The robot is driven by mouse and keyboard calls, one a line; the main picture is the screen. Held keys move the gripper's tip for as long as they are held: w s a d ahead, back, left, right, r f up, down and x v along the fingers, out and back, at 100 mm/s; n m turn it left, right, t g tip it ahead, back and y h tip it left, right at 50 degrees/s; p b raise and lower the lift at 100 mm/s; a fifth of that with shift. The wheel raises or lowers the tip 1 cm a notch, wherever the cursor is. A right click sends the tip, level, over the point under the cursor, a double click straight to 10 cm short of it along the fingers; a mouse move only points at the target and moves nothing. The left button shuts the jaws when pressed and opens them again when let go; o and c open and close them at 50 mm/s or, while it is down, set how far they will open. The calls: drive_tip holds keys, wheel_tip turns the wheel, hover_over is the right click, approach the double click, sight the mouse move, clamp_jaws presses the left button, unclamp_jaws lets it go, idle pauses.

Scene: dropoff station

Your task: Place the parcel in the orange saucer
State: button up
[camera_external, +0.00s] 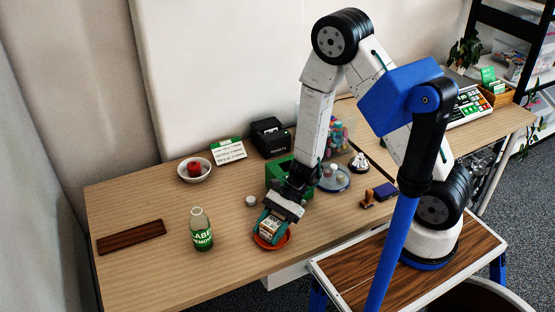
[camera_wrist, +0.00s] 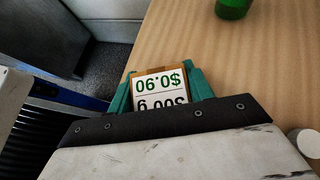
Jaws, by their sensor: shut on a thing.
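The parcel (camera_external: 269,228) is a small brown box with a white printed label. My gripper (camera_external: 269,225) is shut on it, with teal fingers on both sides. In the external view the parcel is at the orange saucer (camera_external: 284,241), over or in it; I cannot tell whether it touches the saucer. In the wrist view the parcel (camera_wrist: 159,86) shows its label, with "$0.90" upside down, between the teal fingers (camera_wrist: 160,90). The saucer is hidden in the wrist view.
A green-labelled bottle (camera_external: 201,230) stands left of the saucer. A white bowl with a red item (camera_external: 195,170), a green box (camera_external: 278,174) and a plate with small items (camera_external: 334,178) stand farther back. A dark wooden strip (camera_external: 131,237) lies at left. The table's front edge is close.

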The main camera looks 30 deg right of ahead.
drive_tip(key=o, duration=1.3)
drive_tip(key=shift+f, duration=0.1)
drive_tip(key=v, duration=1.2)
drive_tip(key=s+d+r+n+h, duration=0.2)
drive_tip(key=d+r+n, duration=0.2)
drive_tip(key=r, duration=0.3)
drive_tip(key=s+d+r+n+h, duration=0.2)
drive_tip(key=d+r+n, duration=0.2)
drive_tip(key=r, duration=0.4)
drive_tip(key=s+d+r+n+t+h, duration=0.2)
drive_tip(key=s+d+r+t+h, duration=0.1)
drive_tip(key=d, duration=0.4)
drive_tip(key=s+d+r+n+t+h, duration=0.2)
drive_tip(key=s+d+r+n+h, duration=0.1)
drive_tip(key=s+d+r, duration=0.3)
drive_tip(key=shift+s+d+r+n+t, duration=0.3)
drive_tip(key=shift+d+r+t, duration=0.1)
drive_tip(key=shift+d, duration=0.35)
